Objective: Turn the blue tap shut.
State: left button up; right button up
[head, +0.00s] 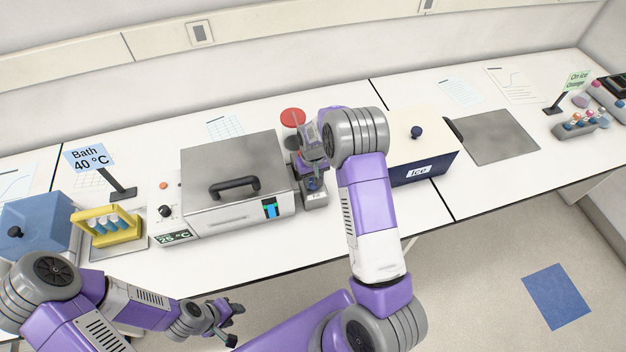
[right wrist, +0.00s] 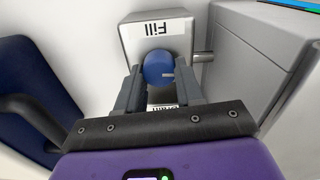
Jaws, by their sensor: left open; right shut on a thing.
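The blue tap (right wrist: 158,68) is a round blue knob on the front of a grey block (right wrist: 128,38) labelled "Fill". My right gripper (right wrist: 157,84) is shut on it, with one finger on each side of the knob. A second label below the knob is partly hidden by the fingers. In the head view my right gripper (head: 315,178) is over the narrow grey block between the steel-lidded bath and the white box, and it hides most of the tap. My left gripper (head: 226,325) is open and empty in front of the bench, low in the head view.
The steel-lidded bath (head: 212,163) with a black handle stands left of the block; a short pipe (right wrist: 203,57) joins them. A blue-fronted box marked "ICE" (head: 425,168) stands to the right. A yellow tube rack (head: 90,214) is at the left.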

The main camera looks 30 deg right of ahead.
aim_at(312, 181)
jog(key=n+b, duration=0.1)
jog(key=n, duration=0.3)
jog(key=shift+a+n, duration=0.1)
jog(key=shift+n, duration=2.8)
jog(key=o, duration=1)
jog(key=shift+o, duration=0.2)
jog(key=shift+r, duration=0.1)
notch_tip(312, 181, up, 8)
jog(key=shift+f, duration=0.25)
